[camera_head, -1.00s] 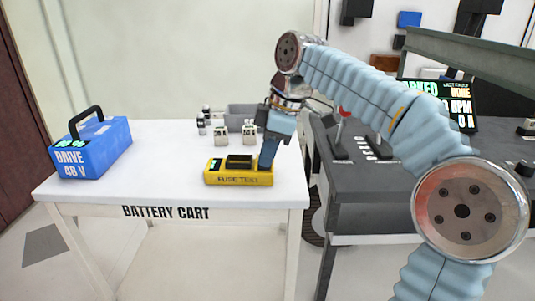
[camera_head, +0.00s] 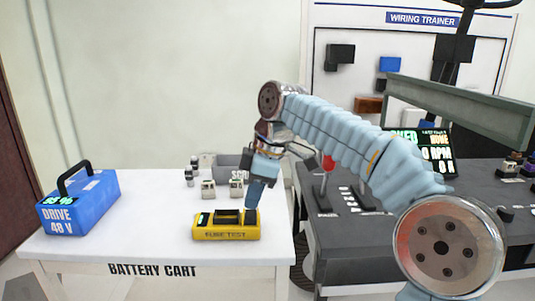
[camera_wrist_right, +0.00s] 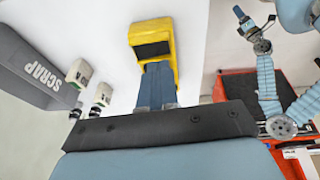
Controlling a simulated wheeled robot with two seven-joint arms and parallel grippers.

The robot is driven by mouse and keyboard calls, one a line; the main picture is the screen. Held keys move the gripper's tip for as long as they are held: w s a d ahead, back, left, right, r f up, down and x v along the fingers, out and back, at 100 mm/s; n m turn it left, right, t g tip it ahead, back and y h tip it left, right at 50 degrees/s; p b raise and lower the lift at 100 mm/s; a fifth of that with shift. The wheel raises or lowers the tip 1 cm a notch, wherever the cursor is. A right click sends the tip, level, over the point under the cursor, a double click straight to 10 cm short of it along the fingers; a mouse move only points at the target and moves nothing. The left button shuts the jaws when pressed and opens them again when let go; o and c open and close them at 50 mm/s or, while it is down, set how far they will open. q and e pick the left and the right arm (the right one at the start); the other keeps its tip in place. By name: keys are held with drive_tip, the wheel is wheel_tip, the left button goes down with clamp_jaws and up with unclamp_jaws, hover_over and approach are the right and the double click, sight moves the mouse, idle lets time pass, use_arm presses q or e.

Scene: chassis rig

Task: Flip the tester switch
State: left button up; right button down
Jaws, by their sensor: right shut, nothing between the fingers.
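The yellow fuse tester (camera_head: 226,233), lettered "FUSE TEST", sits on the white battery cart in the head view. It has a dark panel and a small greenish display at its left end. In the right wrist view the tester (camera_wrist_right: 152,40) lies just past my fingertips. My right gripper (camera_head: 252,210) is shut and empty, pointing down over the tester's right end. In the right wrist view its blue fingers (camera_wrist_right: 157,80) are together and overlap the tester's near end. Whether they touch it I cannot tell. The switch itself is hidden behind the fingers.
A blue drive battery (camera_head: 80,205) stands at the cart's left. A dark bench (camera_head: 400,235) with a red-knobbed lever (camera_head: 327,165) stands to the right. The cart top (camera_head: 140,220) is clear left of the tester.

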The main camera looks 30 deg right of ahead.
drive_tip(key=a+v, duration=0.1)
drive_tip(key=v, duration=1)
drive_tip(key=shift+s, duration=0.35)
